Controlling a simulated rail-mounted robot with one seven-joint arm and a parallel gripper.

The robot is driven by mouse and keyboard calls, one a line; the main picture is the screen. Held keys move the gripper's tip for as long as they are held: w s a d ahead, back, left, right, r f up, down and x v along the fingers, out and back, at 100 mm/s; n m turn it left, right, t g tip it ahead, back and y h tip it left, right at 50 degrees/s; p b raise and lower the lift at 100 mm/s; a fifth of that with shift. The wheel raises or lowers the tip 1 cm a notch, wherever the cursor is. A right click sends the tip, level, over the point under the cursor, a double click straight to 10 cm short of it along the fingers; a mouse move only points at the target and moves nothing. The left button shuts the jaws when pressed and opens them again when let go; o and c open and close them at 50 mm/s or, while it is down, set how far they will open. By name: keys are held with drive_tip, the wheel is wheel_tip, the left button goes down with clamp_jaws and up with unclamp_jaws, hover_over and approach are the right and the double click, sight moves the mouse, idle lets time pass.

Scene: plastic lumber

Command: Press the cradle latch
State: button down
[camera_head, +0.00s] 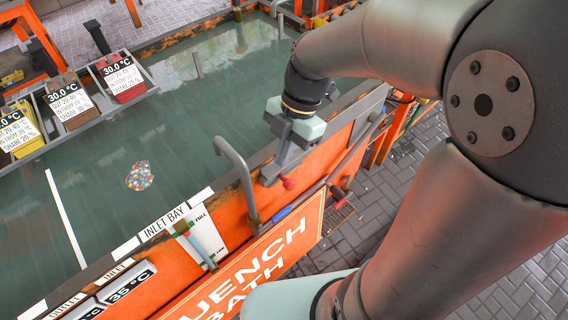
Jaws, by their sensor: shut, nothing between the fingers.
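My gripper (284,145) is over the near rim of the quench bath, pointing down, with its pale green body above its fingers. The fingers are shut and hold nothing. Just below them a grey bracket with a red knob (288,183) sits at the rim. This may be the cradle latch, but I cannot tell for sure. I cannot tell whether the fingertips touch the bracket. The gripper partly hides what lies behind it.
The orange quench bath (232,215) holds greenish liquid (200,120) with a speckled patch (140,176) in it. A grey bent pipe (240,172) rises left of my gripper. Labelled bins (121,77) line the far left. Paved floor (400,190) lies at right.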

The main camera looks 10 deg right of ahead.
wheel_tip(320, 180, down, 10)
drive_tip(key=shift+w+d+f, duration=0.15)
idle(0.4)
